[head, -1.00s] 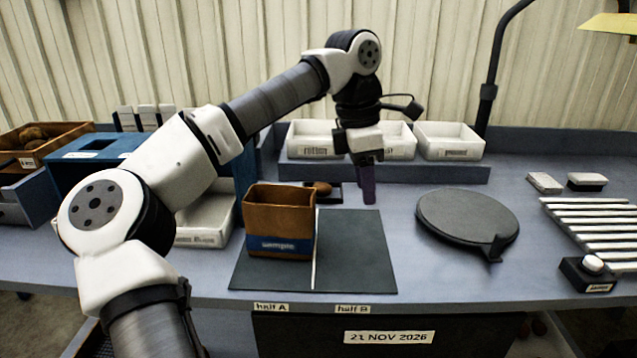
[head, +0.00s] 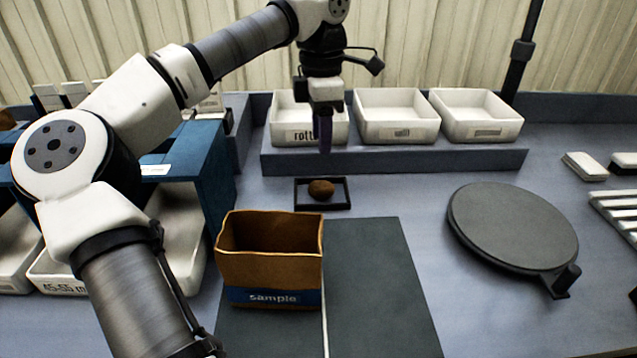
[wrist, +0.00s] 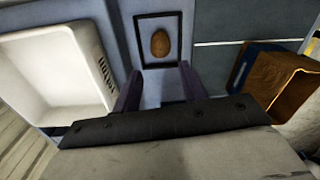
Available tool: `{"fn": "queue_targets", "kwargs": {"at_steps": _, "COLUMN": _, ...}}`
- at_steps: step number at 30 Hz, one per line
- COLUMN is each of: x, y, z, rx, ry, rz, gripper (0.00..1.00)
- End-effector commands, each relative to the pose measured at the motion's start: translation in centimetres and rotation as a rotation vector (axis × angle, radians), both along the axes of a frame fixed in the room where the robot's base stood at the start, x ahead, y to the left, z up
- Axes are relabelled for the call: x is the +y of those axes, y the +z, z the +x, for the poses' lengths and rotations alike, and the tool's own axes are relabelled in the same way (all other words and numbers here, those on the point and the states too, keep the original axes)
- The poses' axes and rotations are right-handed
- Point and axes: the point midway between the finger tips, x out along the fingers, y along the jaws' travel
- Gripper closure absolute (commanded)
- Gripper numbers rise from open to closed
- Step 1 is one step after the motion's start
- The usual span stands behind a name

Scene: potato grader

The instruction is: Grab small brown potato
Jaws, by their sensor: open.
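A small brown potato (head: 321,189) lies in a shallow black-rimmed tray (head: 323,207) behind the brown sample box. It also shows in the wrist view (wrist: 160,43), inside the dark frame of the tray (wrist: 139,28). My gripper (head: 325,146) hangs pointing down above and just behind the tray, in front of the white bin marked "rott". In the wrist view my gripper (wrist: 158,88) is open, its two purple fingers apart with nothing between them. The potato lies beyond the fingertips, roughly in line with the gap.
The brown box labelled "sample" (head: 270,268) stands in front of the tray on a dark mat (head: 375,290). White bins (head: 395,131) stand on a raised ledge behind. A round grey turntable (head: 512,225) is at right. A blue housing (head: 205,170) is at left.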

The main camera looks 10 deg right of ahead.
Motion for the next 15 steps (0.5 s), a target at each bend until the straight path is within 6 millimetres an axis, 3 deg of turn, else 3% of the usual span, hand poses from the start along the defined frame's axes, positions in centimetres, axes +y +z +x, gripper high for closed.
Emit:
{"fn": "queue_targets", "kwargs": {"at_steps": 6, "x": 0.1, "y": -4.3, "z": -0.1, "rx": 0.003, "ry": 0.0, "rz": 0.0, "gripper": 0.58}}
{"fn": "queue_targets", "kwargs": {"at_steps": 15, "x": 0.1, "y": -6.6, "z": -0.2, "rx": 0.001, "ry": 0.0, "rz": -0.001, "gripper": 0.58}}
